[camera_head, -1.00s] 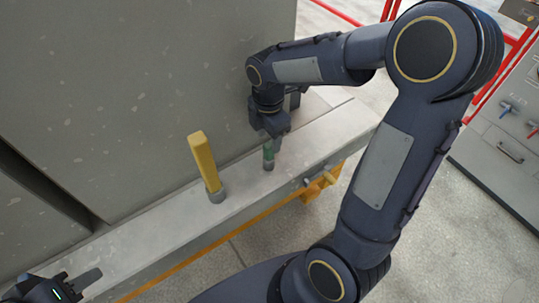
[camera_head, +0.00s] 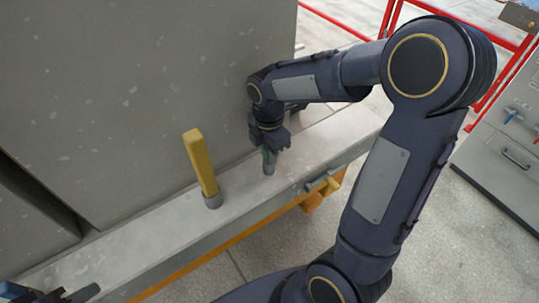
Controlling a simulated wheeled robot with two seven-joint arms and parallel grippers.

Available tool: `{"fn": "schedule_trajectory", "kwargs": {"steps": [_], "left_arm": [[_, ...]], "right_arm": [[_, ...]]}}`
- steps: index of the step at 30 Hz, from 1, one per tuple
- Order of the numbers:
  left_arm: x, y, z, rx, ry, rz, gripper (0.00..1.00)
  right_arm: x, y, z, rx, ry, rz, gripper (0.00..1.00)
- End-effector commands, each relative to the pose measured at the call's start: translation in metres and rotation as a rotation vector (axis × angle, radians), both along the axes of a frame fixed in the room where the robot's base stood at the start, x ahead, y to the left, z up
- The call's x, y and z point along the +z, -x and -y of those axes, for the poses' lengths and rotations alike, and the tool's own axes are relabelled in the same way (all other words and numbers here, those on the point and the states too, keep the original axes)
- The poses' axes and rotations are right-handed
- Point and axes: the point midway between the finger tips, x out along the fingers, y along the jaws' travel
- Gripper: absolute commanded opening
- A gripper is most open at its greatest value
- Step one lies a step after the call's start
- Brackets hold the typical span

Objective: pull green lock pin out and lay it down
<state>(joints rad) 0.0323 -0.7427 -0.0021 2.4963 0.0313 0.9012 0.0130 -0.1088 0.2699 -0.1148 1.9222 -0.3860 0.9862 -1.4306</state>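The green lock pin (camera_head: 266,157) stands upright in a grey socket (camera_head: 269,169) on the ledge, and only a little green shows. My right gripper (camera_head: 270,153) points down over it, with its fingers around or in front of the pin. The fingers hide most of the pin, and I cannot tell whether they are shut on it. My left gripper (camera_head: 75,295) shows only partly at the bottom left corner, away from the pin. Its opening cannot be made out.
A yellow pin (camera_head: 200,163) stands tilted in a similar socket to the left on the pale ledge (camera_head: 150,233). A tall grey panel (camera_head: 140,90) rises behind. A grey cabinet (camera_head: 510,150) and red railing (camera_head: 335,20) are at right. The ledge between the pins is bare.

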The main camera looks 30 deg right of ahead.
Motion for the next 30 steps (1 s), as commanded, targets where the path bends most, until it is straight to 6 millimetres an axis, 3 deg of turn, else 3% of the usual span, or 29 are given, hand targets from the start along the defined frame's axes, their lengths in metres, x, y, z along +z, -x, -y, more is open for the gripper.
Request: {"fn": "schedule_trajectory", "kwargs": {"steps": [3, 11, 30], "left_arm": [[0.000, 0.000, 0.000, 0.000, 0.000, 0.000, 0.36], [0.003, 0.000, 0.000, 0.000, 0.000, 0.000, 0.36], [0.032, 0.000, 0.000, 0.000, 0.000, 0.000, 0.36]], "right_arm": [[0.000, 0.000, 0.000, 0.000, 0.000, 0.000, 0.00], [0.004, 0.000, 0.000, 0.000, 0.000, 0.000, 0.00], [0.036, 0.000, 0.000, 0.000, 0.000, 0.001, 0.00]]}}
